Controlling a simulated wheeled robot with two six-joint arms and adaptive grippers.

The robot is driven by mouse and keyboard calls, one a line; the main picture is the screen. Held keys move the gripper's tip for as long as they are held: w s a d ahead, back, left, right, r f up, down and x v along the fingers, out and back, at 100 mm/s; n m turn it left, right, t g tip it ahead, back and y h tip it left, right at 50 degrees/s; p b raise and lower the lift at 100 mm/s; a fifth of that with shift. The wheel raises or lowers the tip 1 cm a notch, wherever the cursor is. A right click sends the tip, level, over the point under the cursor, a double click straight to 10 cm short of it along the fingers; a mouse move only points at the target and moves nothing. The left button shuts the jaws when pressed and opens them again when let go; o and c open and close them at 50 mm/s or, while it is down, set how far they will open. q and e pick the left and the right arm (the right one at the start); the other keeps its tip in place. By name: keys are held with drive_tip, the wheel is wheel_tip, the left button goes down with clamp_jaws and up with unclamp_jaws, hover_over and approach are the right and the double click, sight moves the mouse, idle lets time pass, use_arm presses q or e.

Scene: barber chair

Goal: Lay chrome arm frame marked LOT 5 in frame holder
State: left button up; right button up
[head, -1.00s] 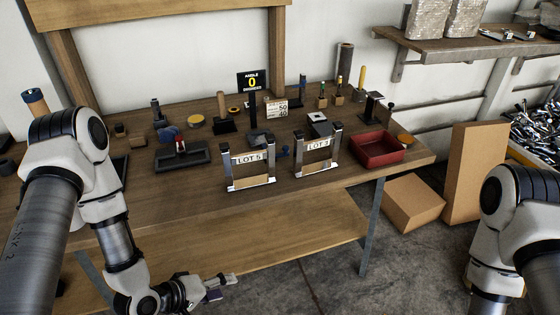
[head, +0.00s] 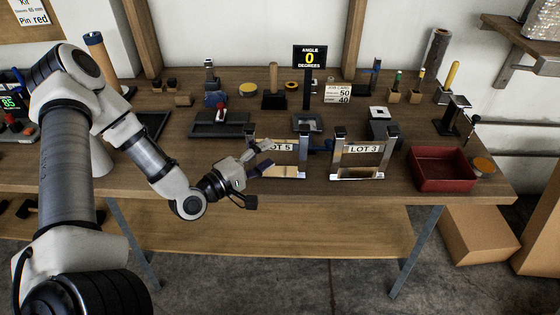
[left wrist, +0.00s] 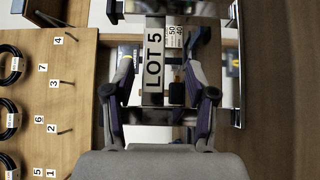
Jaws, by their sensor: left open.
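The chrome arm frame marked LOT 5 (head: 290,171) stands on the bench, partly hidden by my left gripper (head: 264,157). Its label also shows in the left wrist view (left wrist: 154,58). My left gripper is open, with its fingers (left wrist: 158,78) to either side of the label in that view. I cannot tell whether they touch the frame. A similar frame marked LOT 3 (head: 358,160) stands just to the right. I cannot tell for sure which fixture is the frame holder; a black tray-like fixture with a red handle (head: 220,124) lies behind and to the left. My right gripper is out of view.
A red bin (head: 442,169) sits at the bench's right end. An angle display (head: 310,57) reads 0 behind the frames, and a card (head: 338,94) stands beside it. Several small tools and blocks line the back. The bench front left of the gripper is mostly clear.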

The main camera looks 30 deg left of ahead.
sight(277, 149)
use_arm(q)
drive_tip(key=x, duration=0.3)
drive_tip(key=shift+w+a+r, duration=0.1)
drive_tip(key=shift+w+r, duration=0.25)
drive_tip(key=shift+w, duration=0.5)
drive_tip(key=shift+s, duration=0.1)
clamp_jaws()
